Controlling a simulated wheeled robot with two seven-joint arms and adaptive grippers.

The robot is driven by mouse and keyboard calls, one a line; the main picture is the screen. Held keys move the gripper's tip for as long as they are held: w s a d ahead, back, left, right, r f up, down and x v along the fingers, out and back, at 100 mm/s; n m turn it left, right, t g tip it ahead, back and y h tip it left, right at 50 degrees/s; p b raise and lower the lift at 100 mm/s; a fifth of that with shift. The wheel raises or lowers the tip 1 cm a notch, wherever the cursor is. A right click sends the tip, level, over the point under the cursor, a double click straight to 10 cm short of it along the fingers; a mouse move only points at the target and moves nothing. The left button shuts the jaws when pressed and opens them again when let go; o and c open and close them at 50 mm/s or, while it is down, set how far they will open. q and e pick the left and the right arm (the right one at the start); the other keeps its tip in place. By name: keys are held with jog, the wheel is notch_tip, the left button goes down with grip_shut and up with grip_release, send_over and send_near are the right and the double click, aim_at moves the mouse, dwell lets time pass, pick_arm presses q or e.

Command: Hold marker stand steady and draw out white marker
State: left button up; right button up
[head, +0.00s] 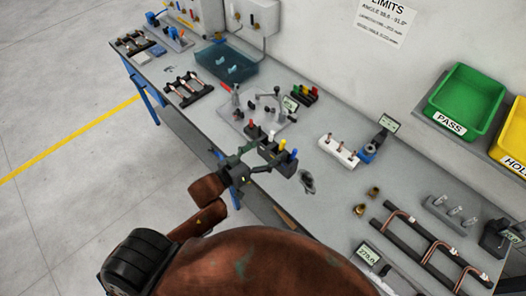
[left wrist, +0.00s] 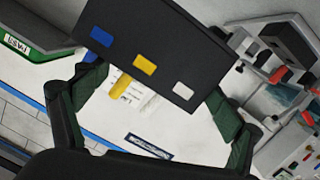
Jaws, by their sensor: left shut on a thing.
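The black marker stand (head: 270,155) is on the workbench, with several coloured markers upright in it. In the left wrist view the stand (left wrist: 150,42) shows as a dark block with blue, yellow and white patches. The white patch (left wrist: 183,90) is at its right end. My left gripper (head: 240,174) is at the near left side of the stand. In its wrist view its dark green fingers (left wrist: 155,108) reach up on both sides of the block, and it is shut on the stand. My right gripper is not in view.
A white holder (head: 339,151) with small copper pieces stands to the right. A black rack with copper tubes (head: 422,243) is at the lower right. A green PASS bin (head: 467,100) is at the back right.

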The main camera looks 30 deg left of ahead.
aim_at(276, 144)
pick_arm(q)
jog(key=shift+r+p+x, duration=0.15)
jog(key=shift+p+x, duration=0.15)
jog(key=shift+x, duration=0.5)
jog(key=shift+r+p+x, duration=0.2)
jog(key=shift+p+x, duration=0.05)
jog(key=shift+x, duration=0.6)
jog(key=shift+r+p+x, duration=0.1)
jog(key=shift+p+x, duration=0.15)
jog(key=shift+x, duration=0.55)
jog(key=shift+r+p+x, duration=0.15)
jog(key=shift+p+x, duration=0.1)
jog(key=shift+x, duration=0.55)
jog(key=x, duration=0.4)
jog(key=shift+r+p, duration=0.15)
jog(key=shift+p, duration=0.25)
jog(key=shift+f+b, duration=0.9)
jog(key=shift+f, duration=1.1)
